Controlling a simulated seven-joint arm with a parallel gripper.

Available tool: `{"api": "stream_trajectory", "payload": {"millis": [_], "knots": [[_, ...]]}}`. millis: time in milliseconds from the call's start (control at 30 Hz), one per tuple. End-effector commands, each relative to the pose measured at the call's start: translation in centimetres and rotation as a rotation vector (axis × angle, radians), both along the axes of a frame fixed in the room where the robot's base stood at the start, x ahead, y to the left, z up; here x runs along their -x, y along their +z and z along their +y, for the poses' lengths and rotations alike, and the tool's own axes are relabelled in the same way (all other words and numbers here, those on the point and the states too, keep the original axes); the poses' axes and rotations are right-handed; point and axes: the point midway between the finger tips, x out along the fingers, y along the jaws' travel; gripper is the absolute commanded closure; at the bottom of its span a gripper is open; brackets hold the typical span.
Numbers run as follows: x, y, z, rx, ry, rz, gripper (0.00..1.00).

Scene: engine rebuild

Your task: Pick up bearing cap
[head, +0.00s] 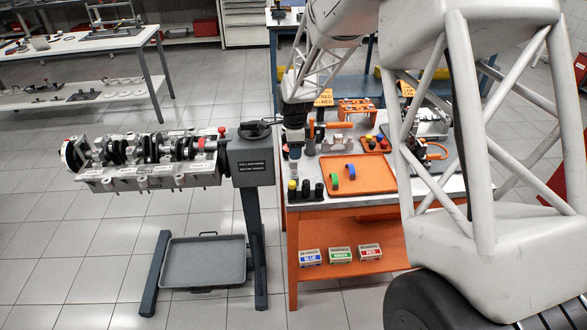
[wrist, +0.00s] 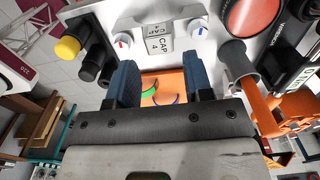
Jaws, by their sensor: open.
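The bearing cap (wrist: 158,40), a light grey block marked "CAP 4", sits on the pale bench top in the wrist view. My gripper (wrist: 160,70) is open, with its two dark blue fingers apart and nothing between them. The cap lies just beyond the fingertips, roughly centred between them and apart from them. In the head view my gripper (head: 295,138) hangs over the left side of the orange workbench (head: 312,212).
An orange tray (head: 378,184) holds a green and a blue arc-shaped piece. Dark cylinders, one yellow-topped (wrist: 68,47), stand left of the cap. A red-faced round tool (wrist: 250,15) is at right. An engine block with crankshaft (head: 150,165) is on a stand to the left.

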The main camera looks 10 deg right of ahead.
Motion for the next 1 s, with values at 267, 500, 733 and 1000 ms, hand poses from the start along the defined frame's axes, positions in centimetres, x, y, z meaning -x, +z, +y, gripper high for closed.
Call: {"api": "stream_trajectory", "payload": {"millis": [267, 500, 733, 1000], "knots": [[0.1, -2.2, 0.2, 0.001, 0.0, 0.004, 0.53], [0.1, -4.6, 0.3, 0.0, 0.0, 0.002, 0.53], [0.1, -5.2, 0.3, 0.0, 0.0, 0.001, 0.53], [0.1, -5.2, 0.3, 0.0, 0.0, 0.001, 0.53]]}}
